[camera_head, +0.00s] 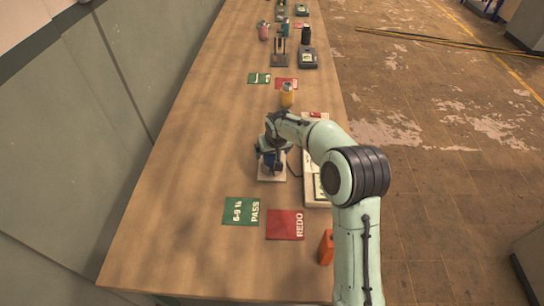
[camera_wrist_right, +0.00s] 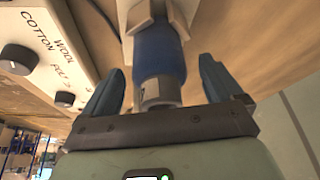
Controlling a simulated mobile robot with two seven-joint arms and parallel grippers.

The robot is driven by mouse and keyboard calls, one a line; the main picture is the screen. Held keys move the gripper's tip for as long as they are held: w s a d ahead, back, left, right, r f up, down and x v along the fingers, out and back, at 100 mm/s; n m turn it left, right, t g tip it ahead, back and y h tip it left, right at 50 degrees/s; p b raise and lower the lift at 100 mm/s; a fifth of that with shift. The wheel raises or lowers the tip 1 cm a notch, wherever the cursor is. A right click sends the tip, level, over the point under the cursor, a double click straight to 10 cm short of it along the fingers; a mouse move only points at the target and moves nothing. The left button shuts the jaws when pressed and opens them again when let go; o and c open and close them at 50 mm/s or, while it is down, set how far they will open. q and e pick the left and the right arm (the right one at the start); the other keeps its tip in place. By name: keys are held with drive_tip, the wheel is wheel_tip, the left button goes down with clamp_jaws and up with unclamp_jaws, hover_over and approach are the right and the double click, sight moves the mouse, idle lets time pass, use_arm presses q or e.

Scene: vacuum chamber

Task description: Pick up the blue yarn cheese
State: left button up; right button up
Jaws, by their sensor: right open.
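The blue yarn cheese (camera_wrist_right: 160,52) shows in the right wrist view, with a pale grey tube end sticking out of it toward the camera. Its other end meets a pale stand part. My right gripper (camera_wrist_right: 161,66) is open, with one blue finger on each side of the yarn and visible gaps between. In the head view my right gripper (camera_head: 270,157) is low over a small pale base (camera_head: 272,179) on the table and hides most of the yarn. My left gripper is not in view.
A white instrument (camera_head: 316,190) with knobs stands close right of the gripper, partly behind my arm. A green PASS card (camera_head: 241,211), a red REDO card (camera_head: 285,225) and an orange object (camera_head: 327,247) lie nearer. The table's left side is clear.

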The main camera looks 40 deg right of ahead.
drive_tip(key=x, duration=0.2)
drive_tip(key=shift+w+d+f, duration=0.15)
drive_tip(key=shift+w+f, duration=0.15)
drive_tip(key=shift+s, duration=0.1)
drive_tip(key=c, duration=1.1)
